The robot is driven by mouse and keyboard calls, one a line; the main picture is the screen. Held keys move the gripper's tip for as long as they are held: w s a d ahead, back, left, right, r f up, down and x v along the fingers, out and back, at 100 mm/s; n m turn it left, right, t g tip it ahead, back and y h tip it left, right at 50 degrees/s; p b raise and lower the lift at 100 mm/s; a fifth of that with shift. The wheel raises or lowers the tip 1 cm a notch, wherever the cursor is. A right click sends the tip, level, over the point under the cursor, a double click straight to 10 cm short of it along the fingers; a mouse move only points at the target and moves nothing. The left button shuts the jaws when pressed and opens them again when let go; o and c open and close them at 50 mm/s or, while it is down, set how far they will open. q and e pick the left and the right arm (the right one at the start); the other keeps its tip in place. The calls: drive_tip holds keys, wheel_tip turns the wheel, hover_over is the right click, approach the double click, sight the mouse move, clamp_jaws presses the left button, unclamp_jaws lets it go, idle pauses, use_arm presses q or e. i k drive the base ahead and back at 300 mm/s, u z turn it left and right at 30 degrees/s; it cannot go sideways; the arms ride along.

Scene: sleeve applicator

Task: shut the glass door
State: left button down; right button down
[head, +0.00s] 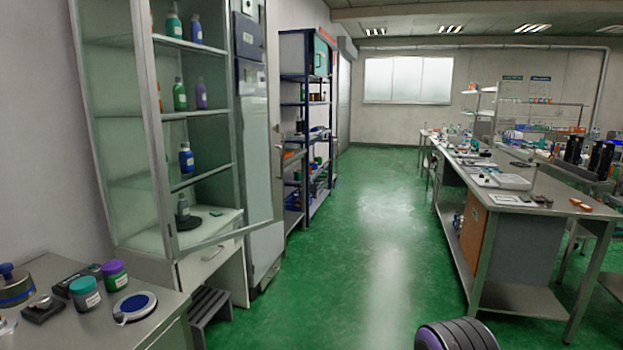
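A tall glass-fronted cabinet (203,112) with several shelves of bottles stands at the left. The metal-framed glass door (222,238) seems to stand ajar: its bottom rail slants up to the right, past the shelves' right end. Its glass is clear and hard to make out. I cannot tell surely which side the hinge is on, and its top is cut off by the frame. Neither of my grippers is in view, and I see nothing touching the door.
A grey step stool (211,305) stands below the cabinet. A blue shelf rack (291,125) is beyond. A long workbench (500,207) stands right.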

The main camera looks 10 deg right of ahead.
sight(271, 6)
drive_tip(key=z, duration=0.6)
drive_tip(key=i, duration=1)
drive_tip(key=z, duration=0.4)
drive_tip(key=i, duration=0.85)
drive_tip(key=u, duration=1)
drive_tip(key=i, duration=0.85)
drive_tip(key=u, duration=0.8)
